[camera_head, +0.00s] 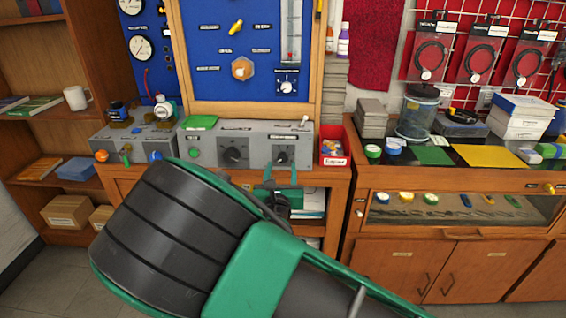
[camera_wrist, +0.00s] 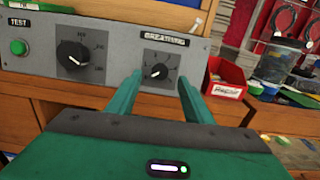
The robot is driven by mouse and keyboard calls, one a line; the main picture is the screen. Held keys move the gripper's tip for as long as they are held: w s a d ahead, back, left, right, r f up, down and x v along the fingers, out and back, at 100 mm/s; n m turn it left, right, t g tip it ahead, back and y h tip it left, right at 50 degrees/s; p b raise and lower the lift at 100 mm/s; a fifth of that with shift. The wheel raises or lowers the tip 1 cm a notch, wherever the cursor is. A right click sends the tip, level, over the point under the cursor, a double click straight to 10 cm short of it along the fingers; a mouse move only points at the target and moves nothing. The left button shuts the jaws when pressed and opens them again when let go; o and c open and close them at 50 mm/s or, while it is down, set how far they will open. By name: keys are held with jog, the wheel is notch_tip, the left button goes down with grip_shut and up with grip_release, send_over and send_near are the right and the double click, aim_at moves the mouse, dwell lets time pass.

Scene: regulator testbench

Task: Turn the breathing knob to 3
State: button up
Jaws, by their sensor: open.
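The breathing knob (camera_wrist: 159,71) is a small black dial with a white pointer, under a label reading "BREATHING", on the right of the grey test panel (camera_wrist: 115,48). Its pointer is aimed down and left; the scale marks are too small to read. In the head view the knob (camera_head: 282,158) is on the panel's right part. My gripper (camera_wrist: 161,86) is open, with green fingers pointing at the panel, one at each side below the knob in the wrist view. In the head view my gripper (camera_head: 278,186) is in front of the panel. I cannot tell whether it touches the knob.
A larger black dial (camera_wrist: 74,60) and a green button (camera_wrist: 19,47) labelled "TEST" are left on the panel. A red bin (camera_wrist: 226,83) stands close to its right. A glass-topped counter (camera_head: 455,180) is further right.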

aim_at(282, 159)
jog(key=shift+w, duration=2.65)
jog(key=shift+c, duration=0.5)
jog(key=c, duration=1)
